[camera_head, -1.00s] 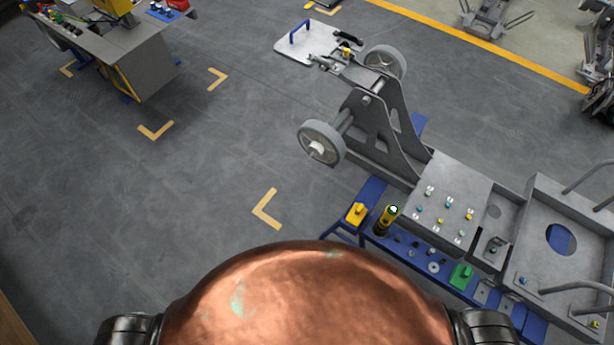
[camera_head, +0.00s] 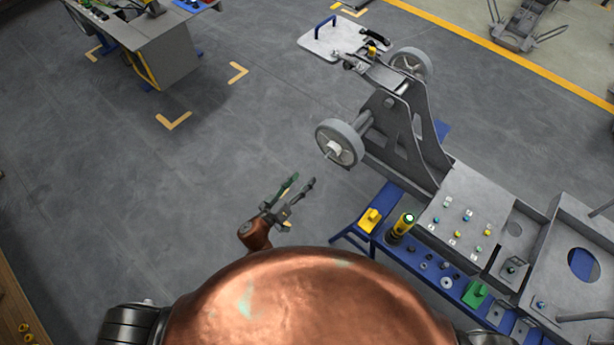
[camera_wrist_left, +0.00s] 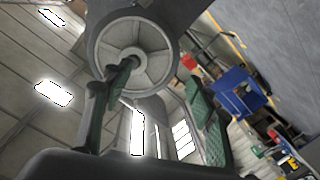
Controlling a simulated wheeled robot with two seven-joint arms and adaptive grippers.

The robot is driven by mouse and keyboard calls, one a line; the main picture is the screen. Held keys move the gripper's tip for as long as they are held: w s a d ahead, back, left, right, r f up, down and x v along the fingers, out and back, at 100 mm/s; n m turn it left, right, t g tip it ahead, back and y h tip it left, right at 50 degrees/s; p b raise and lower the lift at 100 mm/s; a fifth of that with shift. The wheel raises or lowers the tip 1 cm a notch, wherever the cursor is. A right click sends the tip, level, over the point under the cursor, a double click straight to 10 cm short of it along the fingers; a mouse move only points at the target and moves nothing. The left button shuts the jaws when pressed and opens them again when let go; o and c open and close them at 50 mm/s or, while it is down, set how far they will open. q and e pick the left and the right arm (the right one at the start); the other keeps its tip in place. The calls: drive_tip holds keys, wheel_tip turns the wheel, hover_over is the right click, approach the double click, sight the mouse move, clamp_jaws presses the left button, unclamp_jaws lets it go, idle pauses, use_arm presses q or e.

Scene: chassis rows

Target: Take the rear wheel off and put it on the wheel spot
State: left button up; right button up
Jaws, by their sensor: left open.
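A grey wheel (camera_head: 340,143) with a pale hub sits on an axle on the near side of the metal chassis (camera_head: 398,120). A second wheel (camera_head: 411,63) is on its far side. I cannot tell which one is called the rear wheel. My left gripper (camera_head: 304,179) is open and empty, below and left of the near wheel, apart from it, with its fingers pointing up and right. In the left wrist view a wheel (camera_wrist_left: 106,42) stands ahead, and the left finger overlaps its hub. I cannot identify the wheel spot. My right gripper is out of view.
A blue bench (camera_head: 432,268) with small parts, a yellow block (camera_head: 371,220) and a green block (camera_head: 475,294) runs along the chassis. A white board (camera_head: 329,38) lies beyond it. A grey workbench (camera_head: 158,52) stands upper left. The floor between has yellow corner marks (camera_head: 174,121).

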sight(329, 153)
use_arm(q)
drive_tip(key=shift+h, duration=0.6)
drive_tip(key=w+d+r+b, duration=0.1)
drive_tip(key=w+d, duration=0.1)
drive_tip(key=w+d+r+b, duration=0.1)
drive_tip(key=w+d, duration=0.1)
drive_tip(key=w+d+r+b, duration=0.1)
drive_tip(key=d, duration=0.1)
drive_tip(key=shift+w+d+r+b, duration=0.25)
drive_tip(key=shift+w+r+b, duration=0.1)
drive_tip(key=shift+w+b, duration=0.05)
drive_tip(key=x, duration=0.2)
drive_tip(key=shift+w+d+r, duration=0.15)
drive_tip(key=shift+w+d, duration=0.05)
drive_tip(key=shift+w, duration=0.15)
drive_tip(key=shift+x, duration=0.85)
drive_tip(key=shift+w+d, duration=0.1)
drive_tip(key=shift+c, duration=0.2)
